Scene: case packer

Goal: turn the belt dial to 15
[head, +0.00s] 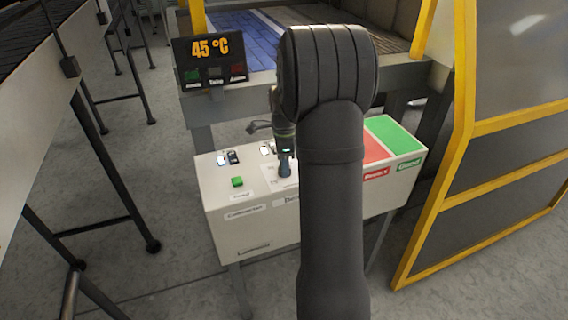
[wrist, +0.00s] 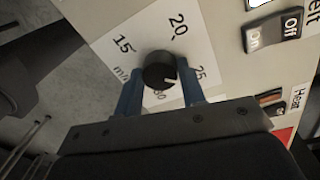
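The belt dial (wrist: 160,70) is a round black knob with a white pointer mark, on a white scale plate marked 15, 20, 25 and 30. In the wrist view its pointer faces the lower right, around the 25 to 30 side, away from the 15. My gripper (wrist: 162,72) has its two blue fingers on opposite sides of the knob, with no clear gap between them and it. In the head view my gripper (head: 285,172) reaches down to the control box, and my arm and fingers hide the dial.
The white control box (head: 225,218) carries a green button (head: 237,182) and switches (head: 233,157). An On/Off rocker (wrist: 273,32) lies beside the scale plate. A display (head: 210,60) reads 45 °C. Yellow guard framing (head: 458,130) bounds the right.

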